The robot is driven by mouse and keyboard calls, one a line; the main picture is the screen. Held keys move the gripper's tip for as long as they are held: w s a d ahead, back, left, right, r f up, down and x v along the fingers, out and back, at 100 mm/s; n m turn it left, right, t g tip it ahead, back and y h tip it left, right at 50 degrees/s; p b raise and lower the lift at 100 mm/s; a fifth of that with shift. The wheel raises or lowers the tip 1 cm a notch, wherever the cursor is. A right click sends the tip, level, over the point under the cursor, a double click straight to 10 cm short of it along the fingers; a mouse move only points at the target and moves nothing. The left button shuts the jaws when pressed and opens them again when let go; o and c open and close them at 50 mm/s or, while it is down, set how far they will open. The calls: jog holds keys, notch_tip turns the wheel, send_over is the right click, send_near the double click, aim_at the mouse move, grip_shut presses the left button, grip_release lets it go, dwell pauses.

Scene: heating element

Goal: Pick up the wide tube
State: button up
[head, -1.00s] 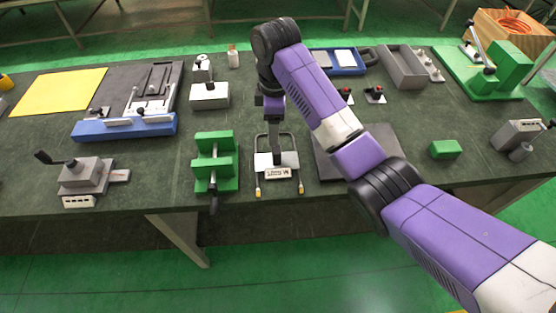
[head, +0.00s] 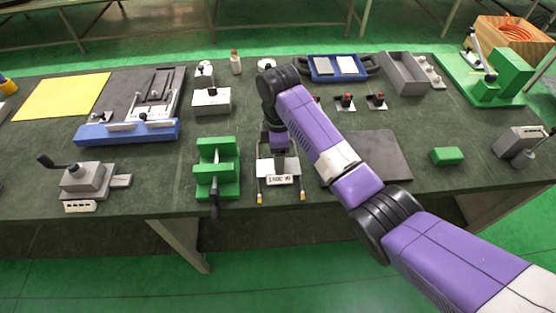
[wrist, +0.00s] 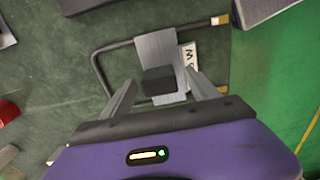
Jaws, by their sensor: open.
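The wide tube is a dark U-shaped tube with brass-coloured ends, a pale plate and a dark block. It lies near the table's front edge in the head view, one leg (head: 259,184) showing beside the plate. My arm hides its back part there. In the wrist view the tube (wrist: 125,42) curves around the left, its brass ends pointing right. My gripper (wrist: 160,77) is open above it, its two fingers either side of the dark block (wrist: 159,80). My gripper also shows in the head view (head: 281,163). Contact with the block cannot be told.
A green fixture (head: 217,170) stands close on the left. A dark flat plate (head: 370,157) lies to the right, with a small green block (head: 447,156) beyond it. Red-topped buttons (head: 376,98) and a grey tray (head: 404,73) stand farther back.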

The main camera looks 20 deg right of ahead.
grip_shut()
jog(key=shift+r, duration=0.1)
dwell(0.3)
